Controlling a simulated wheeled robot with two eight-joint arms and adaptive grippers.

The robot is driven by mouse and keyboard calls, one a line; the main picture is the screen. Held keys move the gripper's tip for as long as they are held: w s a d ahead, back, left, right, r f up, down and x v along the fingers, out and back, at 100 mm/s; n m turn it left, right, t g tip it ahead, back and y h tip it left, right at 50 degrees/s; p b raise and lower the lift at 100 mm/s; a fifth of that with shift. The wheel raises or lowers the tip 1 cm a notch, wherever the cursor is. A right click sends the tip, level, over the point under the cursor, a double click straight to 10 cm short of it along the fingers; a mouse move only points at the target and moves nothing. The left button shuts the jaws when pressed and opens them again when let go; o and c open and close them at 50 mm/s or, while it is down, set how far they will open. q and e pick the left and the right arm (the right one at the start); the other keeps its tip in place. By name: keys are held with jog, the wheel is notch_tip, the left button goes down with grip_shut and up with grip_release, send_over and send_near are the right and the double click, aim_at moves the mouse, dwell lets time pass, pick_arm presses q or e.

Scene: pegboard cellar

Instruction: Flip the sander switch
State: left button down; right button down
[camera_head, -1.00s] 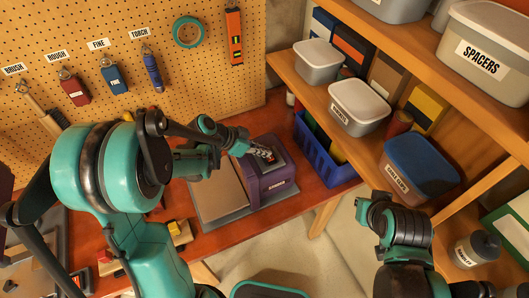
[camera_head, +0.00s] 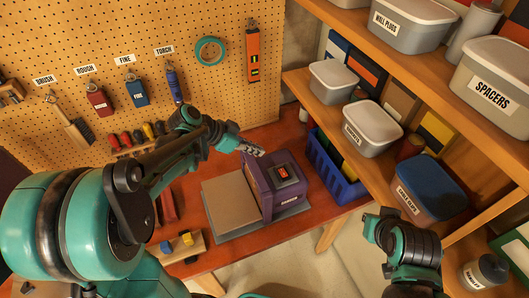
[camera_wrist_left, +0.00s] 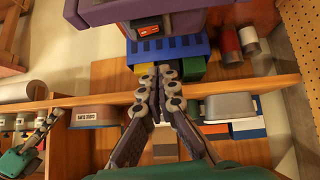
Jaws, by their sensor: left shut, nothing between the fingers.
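The sander (camera_head: 255,203) is a purple box with a flat brown plate on a grey base, standing on the red-brown bench. Its red switch (camera_head: 284,173) sits in a dark frame on the top face. The switch also shows at the top of the left wrist view (camera_wrist_left: 147,28). My left gripper (camera_head: 252,149) is shut and empty, just behind and left of the switch, apart from it. Its fingers (camera_wrist_left: 165,78) point up the left wrist view. My right arm shows at the lower right; its gripper (camera_wrist_left: 48,122) seems to show small in the left wrist view, its jaws unclear.
A blue bin (camera_head: 335,178) stands right of the sander. Shelves with a SPACERS box (camera_head: 490,95) and a blue-lidded box (camera_head: 431,185) rise at the right. The pegboard (camera_head: 200,20) with hanging tools stands behind.

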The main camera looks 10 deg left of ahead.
pick_arm(q)
jog(key=shift+a+r, duration=0.1)
jog(key=shift+a, duration=0.1)
jog(key=shift+d, duration=0.25)
jog(key=b, duration=0.4)
jog(key=shift+s+d+f+h, duration=0.15)
jog(key=shift+s+f+h, duration=0.1)
jog(key=shift+h, duration=0.05)
jog(key=shift+s+d+r+g+b, duration=0.15)
jog(key=shift+r+g+b, duration=0.2)
jog(key=shift+b, duration=0.3)
jog(key=shift+r, duration=0.15)
